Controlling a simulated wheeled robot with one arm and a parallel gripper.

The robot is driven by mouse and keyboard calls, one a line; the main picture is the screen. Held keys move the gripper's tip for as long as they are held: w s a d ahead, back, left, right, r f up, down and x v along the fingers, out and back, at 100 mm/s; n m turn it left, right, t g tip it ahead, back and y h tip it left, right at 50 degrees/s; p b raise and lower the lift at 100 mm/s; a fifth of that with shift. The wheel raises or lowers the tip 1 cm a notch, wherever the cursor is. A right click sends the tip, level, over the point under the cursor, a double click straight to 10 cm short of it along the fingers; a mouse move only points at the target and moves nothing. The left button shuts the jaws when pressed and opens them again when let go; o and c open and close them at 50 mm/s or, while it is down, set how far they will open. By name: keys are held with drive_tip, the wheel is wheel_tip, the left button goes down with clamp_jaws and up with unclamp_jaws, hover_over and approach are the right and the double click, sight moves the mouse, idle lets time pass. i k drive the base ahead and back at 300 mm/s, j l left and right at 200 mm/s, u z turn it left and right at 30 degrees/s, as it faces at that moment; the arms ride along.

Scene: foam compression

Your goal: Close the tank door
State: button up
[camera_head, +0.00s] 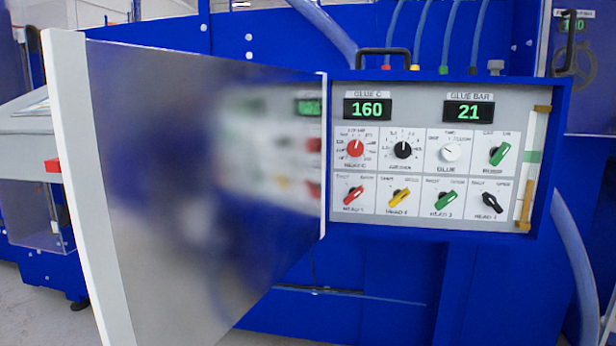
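The tank door (160,190) stands open at the left of the head view. It is a large panel with a blurry, mirror-like face and a white edge along its near left side. Its far right edge meets the left side of the grey control panel (430,160), which sits in a blue box. The door swings out toward me and reflects the panel's knobs and display. My gripper is not in view.
The control panel has two green displays (367,109) and several coloured knobs. A black handle (384,53) is on top of the box. Blue hoses (580,260) hang at the right. Grey floor shows at the lower left.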

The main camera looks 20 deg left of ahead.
sight(194, 184)
drive_tip(key=k+j, duration=0.1)
drive_tip(key=j, duration=0.3)
drive_tip(key=k+j, duration=0.1)
drive_tip(key=j, duration=0.35)
drive_tip(key=k+j, duration=0.1)
drive_tip(key=j, duration=0.3)
drive_tip(key=k+j, duration=0.1)
drive_tip(key=j, duration=0.35)
drive_tip(key=k+j+z, duration=0.1)
drive_tip(key=j, duration=0.3)
